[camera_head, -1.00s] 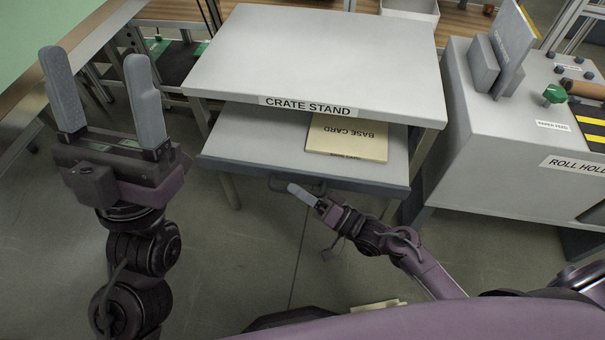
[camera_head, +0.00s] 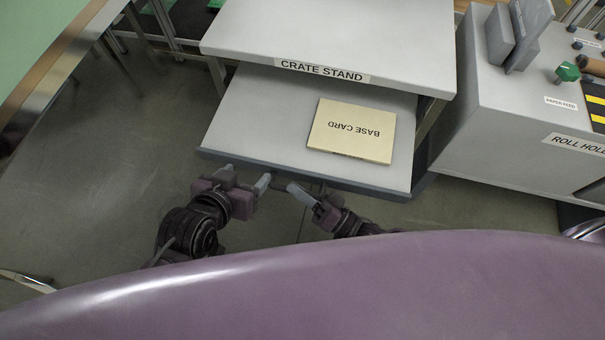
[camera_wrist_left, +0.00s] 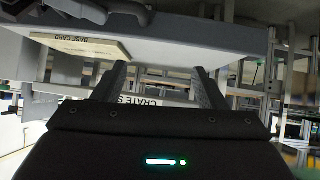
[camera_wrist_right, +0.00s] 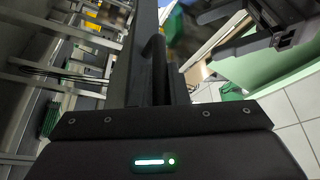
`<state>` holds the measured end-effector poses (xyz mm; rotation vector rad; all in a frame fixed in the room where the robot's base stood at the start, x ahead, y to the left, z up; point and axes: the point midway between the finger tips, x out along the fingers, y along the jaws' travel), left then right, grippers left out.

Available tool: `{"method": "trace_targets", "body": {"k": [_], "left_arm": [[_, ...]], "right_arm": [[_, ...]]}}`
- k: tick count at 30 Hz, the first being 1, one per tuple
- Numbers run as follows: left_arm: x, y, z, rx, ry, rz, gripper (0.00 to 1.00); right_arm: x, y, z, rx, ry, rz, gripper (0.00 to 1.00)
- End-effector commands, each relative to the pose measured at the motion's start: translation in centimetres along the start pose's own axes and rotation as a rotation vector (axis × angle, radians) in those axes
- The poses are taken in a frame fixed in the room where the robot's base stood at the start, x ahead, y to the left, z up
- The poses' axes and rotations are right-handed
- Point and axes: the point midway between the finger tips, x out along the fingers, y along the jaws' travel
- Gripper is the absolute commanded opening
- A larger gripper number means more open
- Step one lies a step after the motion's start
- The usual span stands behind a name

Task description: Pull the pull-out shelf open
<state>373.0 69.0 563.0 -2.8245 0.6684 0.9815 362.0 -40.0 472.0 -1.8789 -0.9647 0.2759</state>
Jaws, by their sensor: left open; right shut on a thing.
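The pull-out shelf (camera_head: 250,118) is a light grey board with a dark front edge, under the fixed top of the crate stand (camera_head: 330,35). It stands well out from under the top. My right gripper (camera_head: 293,189) is at the middle of its front edge, shut on the dark handle, which the fingers mostly hide. The handle (camera_wrist_right: 156,50) shows between the fingers in the right wrist view. My left gripper (camera_head: 245,178) is open and empty close to the front edge, left of the right gripper. The shelf also shows in the left wrist view (camera_wrist_left: 205,35).
A base card (camera_head: 352,130) lies flat on the shelf. The roll holder (camera_head: 510,110) stands close to the right. A green-topped table (camera_head: 40,40) is at the upper left. The floor (camera_head: 120,170) left of the stand is clear.

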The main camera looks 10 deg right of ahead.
Motion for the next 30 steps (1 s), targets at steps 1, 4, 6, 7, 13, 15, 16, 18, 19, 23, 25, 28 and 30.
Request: {"method": "trace_targets", "body": {"k": [1,4,6,7,13,15,16,18,19,23,25,28,30], "left_arm": [[-0.2,0.2,1.6,-0.003,-0.075,0.004,0.65],[-0.8,0.5,4.9,-0.008,-0.219,0.011,0.65],[-1.4,0.8,7.0,-0.011,-0.311,0.017,0.65],[-1.6,0.8,7.6,-0.012,-0.340,0.017,0.65],[-1.9,0.3,8.1,-0.016,-0.387,0.006,0.65],[-2.0,0.2,8.2,-0.017,-0.397,0.003,0.65],[-2.1,0.1,8.2,-0.018,-0.400,0.002,0.65],[-2.1,0.0,8.2,-0.019,-0.406,0.000,0.65],[-2.1,0.0,8.2,-0.019,-0.408,-0.001,0.65],[-2.2,-0.1,8.3,-0.020,-0.415,-0.003,0.65],[-2.2,-0.1,8.3,-0.020,-0.417,-0.004,0.65],[-2.2,-0.1,8.4,-0.020,-0.419,-0.004,0.65],[-2.2,-0.1,8.4,-0.020,-0.419,-0.004,0.65]], "right_arm": [[-0.3,-0.4,0.5,0.004,-0.002,0.004,0.00],[-0.6,-1.0,1.3,0.004,-0.001,0.003,0.00],[-0.9,-1.4,1.9,0.004,-0.002,0.003,0.00],[-1.0,-1.6,2.1,0.004,-0.002,0.003,0.00],[-1.5,-2.4,3.4,0.003,-0.002,0.003,0.00],[-1.7,-2.6,3.8,0.003,-0.002,0.003,0.00],[-1.7,-2.7,3.9,0.003,-0.002,0.003,0.00],[-1.8,-2.9,4.1,0.003,-0.002,0.003,0.00],[-1.9,-2.9,4.2,0.003,-0.002,0.003,0.00],[-2.0,-3.0,4.4,0.002,-0.002,0.002,0.00],[-2.0,-3.0,4.5,0.002,-0.002,0.002,0.00],[-2.0,-3.0,4.5,0.002,-0.002,0.002,0.00],[-2.0,-3.0,4.5,0.001,-0.002,0.002,0.00]]}}
